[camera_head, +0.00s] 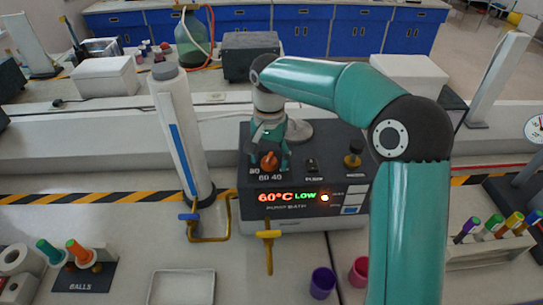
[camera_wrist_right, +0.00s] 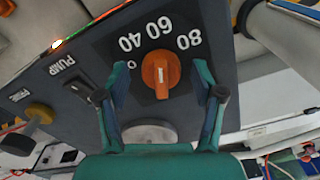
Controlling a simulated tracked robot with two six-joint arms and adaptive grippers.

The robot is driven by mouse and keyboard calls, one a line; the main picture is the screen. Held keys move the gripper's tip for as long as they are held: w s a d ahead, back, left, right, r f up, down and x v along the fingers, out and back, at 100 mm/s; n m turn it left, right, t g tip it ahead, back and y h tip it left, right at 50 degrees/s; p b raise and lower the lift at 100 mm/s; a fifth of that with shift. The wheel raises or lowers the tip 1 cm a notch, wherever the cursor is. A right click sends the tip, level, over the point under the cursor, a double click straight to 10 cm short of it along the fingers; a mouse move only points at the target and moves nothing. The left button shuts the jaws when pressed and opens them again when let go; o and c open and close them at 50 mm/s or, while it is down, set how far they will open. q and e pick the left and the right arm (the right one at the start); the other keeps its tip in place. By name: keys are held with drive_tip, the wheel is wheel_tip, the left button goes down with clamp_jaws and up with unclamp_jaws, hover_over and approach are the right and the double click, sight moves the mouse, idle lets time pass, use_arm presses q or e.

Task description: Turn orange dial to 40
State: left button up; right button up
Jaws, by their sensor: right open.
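The orange dial (camera_wrist_right: 160,73) is on the dark top of the water bath box (camera_head: 305,212). In the right wrist view its white mark points roughly up toward 60, with 40 to the left and 80 to the right. The dial also shows small in the head view (camera_head: 268,161). My right gripper (camera_head: 268,157) is open over the dial. Its two fingers stand on either side of the dial with gaps. Finger height relative to the dial is hard to tell. My left gripper is not in view.
A pump switch (camera_head: 312,166) and a brass knob (camera_head: 352,160) sit right of the dial. A tall white cylinder (camera_head: 180,135) stands just left of the box. Purple (camera_head: 322,283) and pink (camera_head: 359,271) cups and a white tray (camera_head: 181,288) are in front.

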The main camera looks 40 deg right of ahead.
drive_tip(key=c, duration=1.2)
drive_tip(key=shift+o, duration=0.3)
drive_tip(key=shift+d, duration=0.15)
drive_tip(key=shift+n, duration=0.7)
drive_tip(key=n+p, duration=0.1)
drive_tip(key=n, duration=0.1)
drive_tip(key=shift+n, duration=0.4)
drive_tip(key=shift+f+n+p, duration=0.1)
drive_tip(key=shift+n+p, duration=0.4)
drive_tip(key=shift+n, duration=1.8)
